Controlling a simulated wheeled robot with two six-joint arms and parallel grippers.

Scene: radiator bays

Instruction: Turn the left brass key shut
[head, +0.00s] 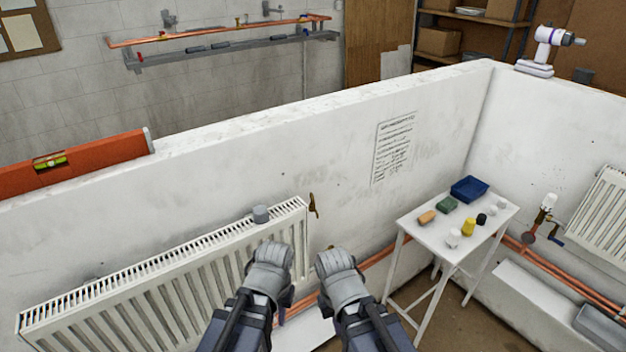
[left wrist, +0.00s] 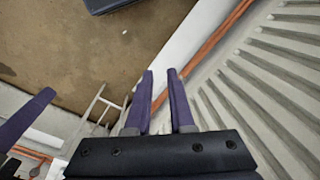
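A small brass key (head: 314,206) sits at the upper right end of the left white radiator (head: 160,290), against the white wall. My left gripper (head: 271,262) is below and to the left of it in the head view, apart from it, in front of the radiator. Its fingers are hidden there by its own body. In the left wrist view its two purple fingers (left wrist: 160,80) stand apart with nothing between them. My right gripper (head: 338,275) is beside it on the right; its fingertips are hidden in the head view. The key does not show in the left wrist view.
A white side table (head: 428,228) with a blue bin (head: 469,189) and several small items stands to the right. Copper pipes (head: 585,285) run low along the wall. A second radiator (head: 603,215) with a valve (head: 547,203) is at far right. An orange level (head: 75,163) lies on the wall top.

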